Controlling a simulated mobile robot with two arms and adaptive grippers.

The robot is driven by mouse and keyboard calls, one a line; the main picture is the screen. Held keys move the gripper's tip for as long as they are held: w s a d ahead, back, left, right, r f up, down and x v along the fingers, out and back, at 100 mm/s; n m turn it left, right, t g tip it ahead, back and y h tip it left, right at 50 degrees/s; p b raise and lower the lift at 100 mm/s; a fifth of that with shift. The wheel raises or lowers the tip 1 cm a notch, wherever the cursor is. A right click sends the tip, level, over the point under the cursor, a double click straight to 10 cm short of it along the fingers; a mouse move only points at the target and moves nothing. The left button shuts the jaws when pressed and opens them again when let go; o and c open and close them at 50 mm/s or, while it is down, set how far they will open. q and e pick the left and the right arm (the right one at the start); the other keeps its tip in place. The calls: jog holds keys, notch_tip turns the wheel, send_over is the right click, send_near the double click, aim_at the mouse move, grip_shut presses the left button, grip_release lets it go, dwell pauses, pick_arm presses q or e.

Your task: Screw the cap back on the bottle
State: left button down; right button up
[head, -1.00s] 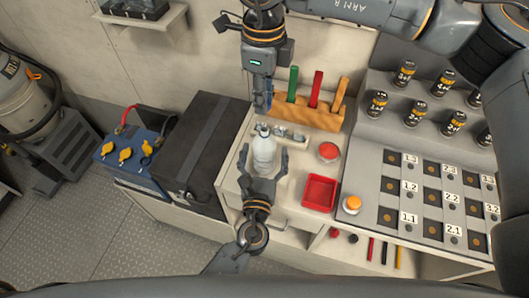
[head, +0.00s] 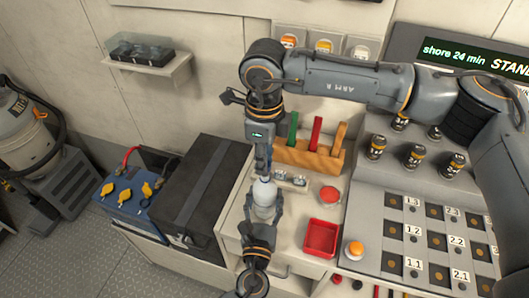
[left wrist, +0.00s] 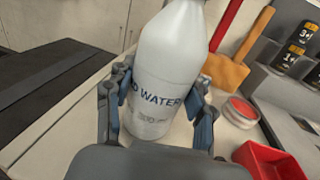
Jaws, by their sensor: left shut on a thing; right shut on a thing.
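The white bottle (head: 264,199) is upright at the left part of the counter; its label, partly hidden, reads "D WATER" in the left wrist view (left wrist: 168,60). My left gripper (head: 263,212) is shut around its lower body, with a finger on each side in the left wrist view (left wrist: 158,108). My right gripper (head: 263,172) points straight down at the bottle's top, its fingertips at the neck. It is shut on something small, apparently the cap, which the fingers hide. I cannot tell whether the cap touches the neck. The bottle's top is outside the left wrist view.
Behind the bottle is a wooden rack (head: 310,157) with green, red and orange-handled tools. To the right are a red round dish (head: 330,195), a red tray (head: 321,238) and an orange button (head: 355,248). A black case (head: 203,190) stands close on the left.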

aim_at(265, 189)
dwell(0.5)
jog(key=shift+f, duration=0.85)
jog(key=shift+f, duration=0.6)
